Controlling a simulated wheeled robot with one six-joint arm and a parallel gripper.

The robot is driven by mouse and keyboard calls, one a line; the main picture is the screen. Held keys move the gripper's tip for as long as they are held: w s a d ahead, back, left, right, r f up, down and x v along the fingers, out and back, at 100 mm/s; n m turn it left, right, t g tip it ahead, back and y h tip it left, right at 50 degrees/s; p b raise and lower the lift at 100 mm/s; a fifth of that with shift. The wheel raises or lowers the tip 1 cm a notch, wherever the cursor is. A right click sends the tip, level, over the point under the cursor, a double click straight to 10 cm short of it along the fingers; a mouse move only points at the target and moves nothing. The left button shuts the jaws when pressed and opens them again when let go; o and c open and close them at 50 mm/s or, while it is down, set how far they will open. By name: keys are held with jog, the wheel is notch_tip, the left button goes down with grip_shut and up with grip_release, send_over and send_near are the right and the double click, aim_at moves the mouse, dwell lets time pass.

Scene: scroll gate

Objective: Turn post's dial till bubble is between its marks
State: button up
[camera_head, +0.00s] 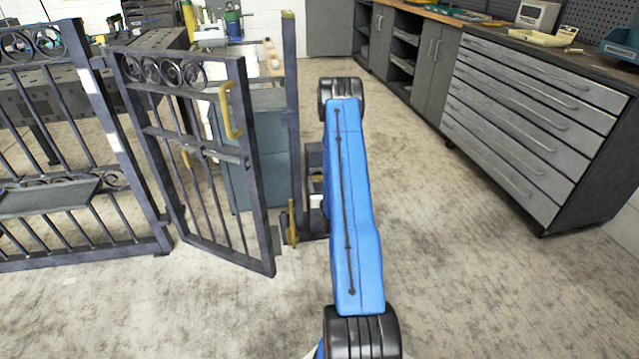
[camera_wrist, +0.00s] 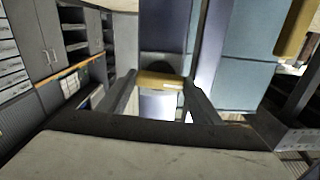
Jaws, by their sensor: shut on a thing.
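The dark post (camera_head: 291,120) stands upright beside the free edge of the gate leaf (camera_head: 250,165) and has a brass-coloured cap on top. It also shows in the wrist view (camera_wrist: 165,35). My gripper (camera_wrist: 160,84) is at the post, low down, and is shut on a brass-coloured piece, taken to be the dial (camera_wrist: 158,78), between its two dark fingers. In the head view my blue arm hides most of the gripper and the dial. A pale, bright patch shows just past the dial in the wrist view. I cannot make out the bubble or its marks.
The gate leaf with a yellow handle (camera_head: 231,110) stands at an angle left of the post. A fixed gate panel (camera_head: 60,150) is further left. A teal cabinet (camera_head: 265,150) stands behind. Grey drawers (camera_head: 530,120) line the right. The floor between is clear.

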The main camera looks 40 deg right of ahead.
jog(key=m, duration=0.6)
jog(key=shift+m, duration=0.4)
dwell(0.4)
jog(key=o, duration=1.1)
jog(key=shift+c, duration=0.2)
jog(key=shift+s, duration=0.1)
jog(key=v, duration=1.7)
jog(key=shift+s+a+f, duration=0.1)
jog(key=shift+a, duration=0.1)
